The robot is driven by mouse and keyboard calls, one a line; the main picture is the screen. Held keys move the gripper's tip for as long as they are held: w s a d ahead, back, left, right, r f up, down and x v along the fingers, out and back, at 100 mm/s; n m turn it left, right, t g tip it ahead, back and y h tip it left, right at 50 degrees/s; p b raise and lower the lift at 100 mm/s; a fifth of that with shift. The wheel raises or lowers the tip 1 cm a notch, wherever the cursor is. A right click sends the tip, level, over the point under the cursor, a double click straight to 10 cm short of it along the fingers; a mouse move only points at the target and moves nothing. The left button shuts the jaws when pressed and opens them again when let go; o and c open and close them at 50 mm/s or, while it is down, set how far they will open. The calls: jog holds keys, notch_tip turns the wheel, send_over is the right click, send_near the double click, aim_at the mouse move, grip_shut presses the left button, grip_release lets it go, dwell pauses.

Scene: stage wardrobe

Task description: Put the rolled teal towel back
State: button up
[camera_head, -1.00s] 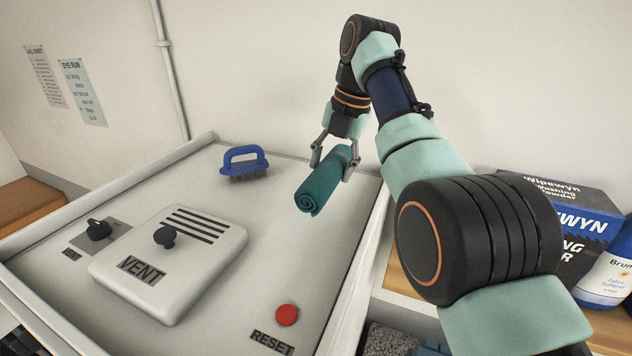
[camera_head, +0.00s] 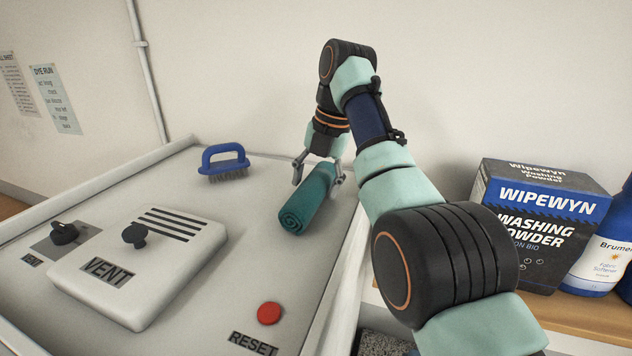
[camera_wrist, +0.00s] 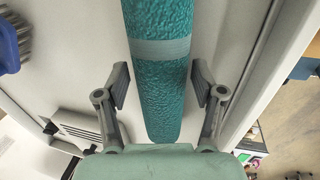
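The rolled teal towel (camera_head: 308,197) lies on the white machine top (camera_head: 215,285), near its right side. In the wrist view the towel (camera_wrist: 162,95) runs lengthwise between my fingers and has a paler band across it. My gripper (camera_head: 318,174) straddles the towel from above. In the wrist view both fingers of my gripper (camera_wrist: 161,85) stand slightly apart from the towel, with a narrow gap on each side. The towel's underside is hidden, and its far end is partly behind my gripper in the head view.
A blue brush (camera_head: 223,165) stands left of the towel. A raised VENT panel (camera_head: 150,265) with a knob and a red RESET button (camera_head: 269,313) are nearer. A washing powder box (camera_head: 540,220) and a softener bottle (camera_head: 605,250) stand on a wooden shelf at right.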

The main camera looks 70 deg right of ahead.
aim_at(324, 181)
jog(key=shift+o, duration=0.8)
jog(key=p+v, duration=0.5)
jog(key=v, duration=0.3)
jog(key=shift+f, duration=0.1)
